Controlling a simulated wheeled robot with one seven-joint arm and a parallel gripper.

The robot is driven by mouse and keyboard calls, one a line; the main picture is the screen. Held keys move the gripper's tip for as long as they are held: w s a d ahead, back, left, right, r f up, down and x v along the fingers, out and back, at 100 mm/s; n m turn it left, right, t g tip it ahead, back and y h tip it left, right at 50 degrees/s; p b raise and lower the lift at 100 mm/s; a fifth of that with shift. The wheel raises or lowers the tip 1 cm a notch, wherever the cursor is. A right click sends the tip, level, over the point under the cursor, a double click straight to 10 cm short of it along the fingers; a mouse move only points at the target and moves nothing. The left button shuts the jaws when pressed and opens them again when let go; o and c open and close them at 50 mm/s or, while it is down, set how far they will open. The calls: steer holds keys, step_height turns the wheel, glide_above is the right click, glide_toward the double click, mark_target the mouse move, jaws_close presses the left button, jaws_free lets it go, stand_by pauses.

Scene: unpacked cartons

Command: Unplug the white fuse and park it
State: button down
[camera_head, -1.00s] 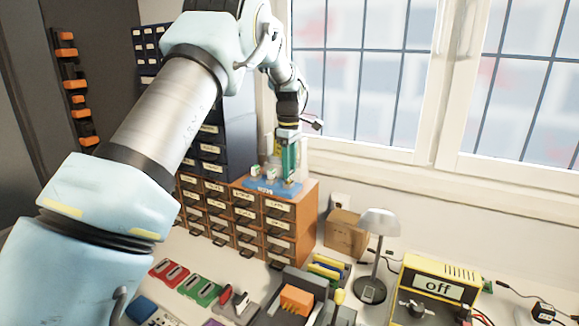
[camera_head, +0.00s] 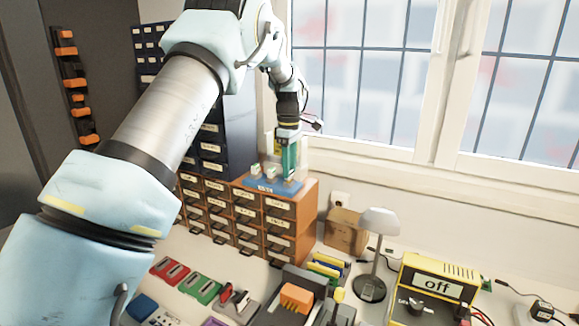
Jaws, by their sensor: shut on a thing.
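My gripper (camera_head: 290,172) is over the right end of a blue rack (camera_head: 262,186) on top of the brown drawer cabinet. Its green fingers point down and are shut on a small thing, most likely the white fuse. That thing is mostly hidden between the fingertips, and I cannot tell whether it touches the rack. Two small whitish pieces with green (camera_head: 271,172) stand on the rack, left of the fingers.
The brown drawer cabinet (camera_head: 247,212) stands against a tall dark-blue drawer unit (camera_head: 211,150). A window is behind my gripper.

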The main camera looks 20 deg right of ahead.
steer(key=shift+f, duration=0.35)
stand_by(0.3)
steer(key=shift+c, duration=2.3)
jaws_free()
